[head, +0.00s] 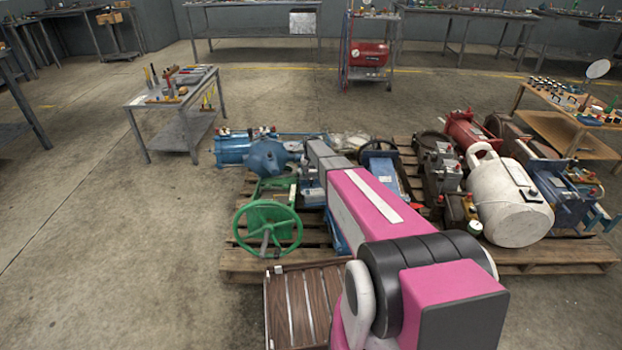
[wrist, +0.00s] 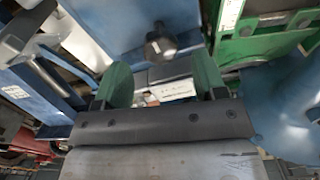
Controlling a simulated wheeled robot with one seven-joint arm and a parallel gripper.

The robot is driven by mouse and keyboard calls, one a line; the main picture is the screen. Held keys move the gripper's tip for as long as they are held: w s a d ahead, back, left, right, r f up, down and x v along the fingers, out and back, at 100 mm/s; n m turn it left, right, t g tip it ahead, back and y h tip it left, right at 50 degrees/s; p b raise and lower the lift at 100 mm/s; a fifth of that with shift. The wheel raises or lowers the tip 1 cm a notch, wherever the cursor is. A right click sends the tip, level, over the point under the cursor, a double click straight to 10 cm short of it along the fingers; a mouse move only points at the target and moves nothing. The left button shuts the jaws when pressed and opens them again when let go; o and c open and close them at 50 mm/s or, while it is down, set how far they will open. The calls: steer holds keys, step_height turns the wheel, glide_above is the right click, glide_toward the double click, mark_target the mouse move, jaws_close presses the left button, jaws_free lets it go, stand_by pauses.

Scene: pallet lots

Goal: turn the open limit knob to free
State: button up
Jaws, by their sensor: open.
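My gripper (wrist: 161,78) shows in the wrist view with its two green fingers apart and nothing held between them. A dark rounded knob (wrist: 160,42) sits on a blue housing (wrist: 120,25), just beyond the gap between the fingers and apart from them. I cannot read any marking on it, so I cannot tell whether it is the open limit knob or how it is set. In the head view my pink and grey arm reaches over the pallet, and it hides the gripper and the knob.
A green handwheel (head: 268,228) and a blue actuator (head: 266,157) stand left of my arm on the wooden pallet (head: 243,262). A white tank (head: 510,200) lies to the right. In the wrist view a green body (wrist: 262,30) is close at upper right.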

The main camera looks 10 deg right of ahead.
mark_target(311, 178)
steer(key=shift+f, duration=1.55)
steer(key=c, duration=0.9)
